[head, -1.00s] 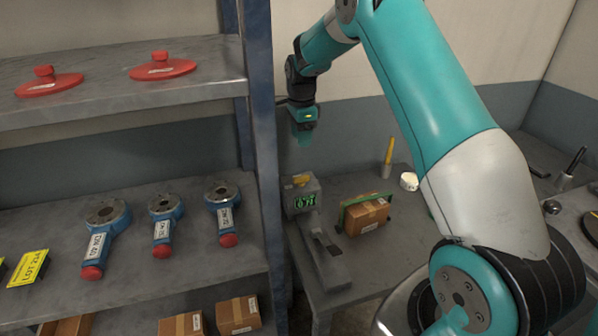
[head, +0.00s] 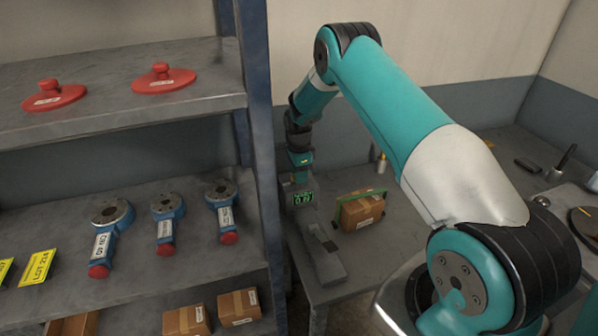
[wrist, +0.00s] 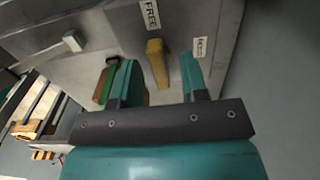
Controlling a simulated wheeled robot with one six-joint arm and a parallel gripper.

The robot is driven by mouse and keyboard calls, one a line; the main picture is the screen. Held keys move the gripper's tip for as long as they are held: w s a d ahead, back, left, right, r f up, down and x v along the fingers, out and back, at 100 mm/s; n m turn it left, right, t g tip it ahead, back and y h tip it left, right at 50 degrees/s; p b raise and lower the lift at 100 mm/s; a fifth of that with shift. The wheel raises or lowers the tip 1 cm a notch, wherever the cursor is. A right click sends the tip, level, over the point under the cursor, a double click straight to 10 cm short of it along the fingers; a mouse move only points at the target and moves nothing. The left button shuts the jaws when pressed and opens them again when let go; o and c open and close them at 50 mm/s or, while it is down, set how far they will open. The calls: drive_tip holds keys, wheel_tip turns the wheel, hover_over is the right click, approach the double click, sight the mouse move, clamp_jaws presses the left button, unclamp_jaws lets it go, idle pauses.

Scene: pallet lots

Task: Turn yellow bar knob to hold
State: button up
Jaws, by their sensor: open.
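The yellow bar knob (wrist: 157,62) sits on top of a grey metal box (wrist: 115,20), with its far end pointing toward the FREE label (wrist: 152,14). A second label (wrist: 201,47), foreshortened and hard to read, lies to its right. In the wrist view my gripper (wrist: 158,72) is open, with one teal finger on each side of the knob; I cannot tell whether either touches.
The box stands on a grey bench beside a blue rack post (head: 258,130). A brown carton (head: 362,212) in a green frame stands just right of it. Shelves at left hold blue-ringed tools (head: 166,215) and red lids (head: 163,78).

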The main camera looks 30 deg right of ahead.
clamp_jaws()
drive_tip(key=shift+f+n+b, duration=0.1)
drive_tip(key=shift+n+b, duration=0.3)
drive_tip(key=n+b, duration=0.2)
drive_tip(key=shift+n, duration=0.4)
drive_tip(key=n+b, duration=0.3)
drive_tip(key=n, duration=0.2)
drive_tip(key=n+b, duration=0.2)
drive_tip(key=n, duration=0.3)
drive_tip(key=shift+n+b, duration=0.55)
drive_tip(key=shift+n, duration=1.55)
drive_tip(key=shift+r, duration=0.2)
